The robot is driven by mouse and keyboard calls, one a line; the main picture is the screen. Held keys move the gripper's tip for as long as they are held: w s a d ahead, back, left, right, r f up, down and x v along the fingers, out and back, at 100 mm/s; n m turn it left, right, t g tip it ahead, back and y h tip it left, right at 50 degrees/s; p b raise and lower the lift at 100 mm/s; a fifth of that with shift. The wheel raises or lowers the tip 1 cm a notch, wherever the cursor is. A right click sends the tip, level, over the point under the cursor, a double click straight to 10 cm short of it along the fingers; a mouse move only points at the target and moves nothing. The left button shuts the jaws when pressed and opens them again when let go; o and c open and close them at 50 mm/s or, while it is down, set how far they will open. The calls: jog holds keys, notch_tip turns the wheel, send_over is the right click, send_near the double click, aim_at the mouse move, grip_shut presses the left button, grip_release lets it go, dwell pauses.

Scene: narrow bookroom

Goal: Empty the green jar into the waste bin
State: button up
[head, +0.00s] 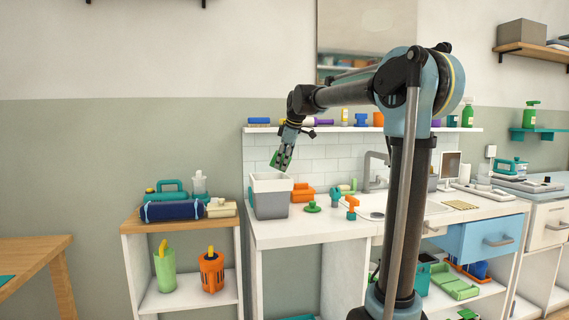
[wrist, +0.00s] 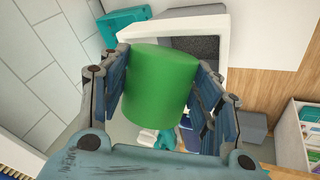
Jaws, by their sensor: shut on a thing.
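The green jar (head: 274,158) is held tilted above the waste bin, partly hidden by my fingers. In the wrist view the green jar (wrist: 160,88) fills the space between both fingers. My gripper (head: 284,157) is shut on it; in the wrist view the gripper (wrist: 162,90) has a finger against each side. The jar's opening and contents cannot be seen. The waste bin (head: 270,204), grey with a white upper rim, stands on the left end of the white counter. Its white rim (wrist: 276,49) shows behind the jar in the wrist view, with a dark inside.
A green knobbed disc (head: 312,207), an orange block (head: 303,193) and other small tools lie right of the bin. A wall shelf (head: 350,129) with bottles runs behind. A low wooden-topped shelf (head: 140,218) with a dark blue roll (head: 172,211) stands left of the counter.

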jog(key=shift+d+y, duration=0.25)
jog(key=shift+y, duration=0.65)
jog(key=shift+m+y, duration=0.3)
jog(key=shift+y, duration=0.1)
jog(key=shift+d+f+y, duration=0.1)
jog(key=shift+y, duration=0.2)
jog(key=shift+t+y, duration=0.3)
jog(key=shift+y, duration=0.3)
jog(key=shift+f+m, duration=0.15)
jog(key=shift+m, duration=0.15)
jog(key=shift+f+y, duration=0.1)
jog(key=shift+y, duration=0.5)
jog(key=shift+f+y, duration=0.15)
jog(key=shift+y, duration=0.45)
